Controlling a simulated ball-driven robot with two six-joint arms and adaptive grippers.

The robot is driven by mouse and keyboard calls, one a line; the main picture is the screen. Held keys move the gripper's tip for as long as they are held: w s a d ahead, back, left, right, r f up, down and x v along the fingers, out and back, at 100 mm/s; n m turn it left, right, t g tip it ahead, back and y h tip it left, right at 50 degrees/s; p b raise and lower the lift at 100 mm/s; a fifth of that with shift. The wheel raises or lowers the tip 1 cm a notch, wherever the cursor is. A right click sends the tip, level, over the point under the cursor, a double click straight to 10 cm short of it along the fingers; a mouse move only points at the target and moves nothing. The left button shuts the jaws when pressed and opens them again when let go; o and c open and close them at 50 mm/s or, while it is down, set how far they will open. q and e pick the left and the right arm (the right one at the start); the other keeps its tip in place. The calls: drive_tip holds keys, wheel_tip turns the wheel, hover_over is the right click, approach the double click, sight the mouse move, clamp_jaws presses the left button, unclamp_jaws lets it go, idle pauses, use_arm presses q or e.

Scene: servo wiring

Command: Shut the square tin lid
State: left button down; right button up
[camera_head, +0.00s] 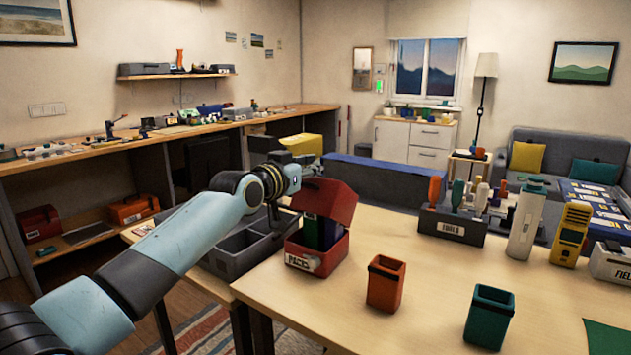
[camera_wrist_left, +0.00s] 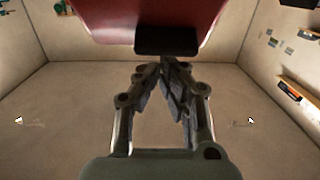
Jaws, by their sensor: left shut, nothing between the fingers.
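The square tin (camera_head: 316,258) is a red box with a white label on its front, near the left edge of the light wood table. Its red lid (camera_head: 328,198) stands raised and tilted above the box, and dark blue and green contents show beneath it. My left gripper (camera_head: 298,160) is at the back left of the lid, close to its upper edge. In the left wrist view the gripper (camera_wrist_left: 170,62) is shut and empty, just below the red lid (camera_wrist_left: 120,14) and a black tab on it. I cannot tell whether they touch. My right gripper is out of view.
A grey divided tray (camera_head: 240,262) stands left of the tin. An orange bin (camera_head: 386,285) and a green bin (camera_head: 489,318) stand to its right and front. A tool caddy (camera_head: 452,226) and a white bottle (camera_head: 526,220) stand farther right. The table between them is clear.

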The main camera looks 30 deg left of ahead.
use_arm(q)
drive_tip(key=s+f+t+b, duration=0.2)
drive_tip(key=s+f+b, duration=0.1)
drive_tip(key=b, duration=0.2)
drive_tip(key=s+f+t+b, duration=0.3)
drive_tip(key=b, duration=0.3)
drive_tip(key=shift+s, duration=0.3)
drive_tip(key=shift+s+a+f+t+b, duration=0.1)
drive_tip(key=shift+s+f+t+b, duration=0.2)
drive_tip(key=shift+s+f+b, duration=0.6)
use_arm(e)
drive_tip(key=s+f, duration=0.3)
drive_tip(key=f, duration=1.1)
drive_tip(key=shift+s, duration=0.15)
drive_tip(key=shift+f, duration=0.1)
use_arm(q)
drive_tip(key=shift+r, duration=0.1)
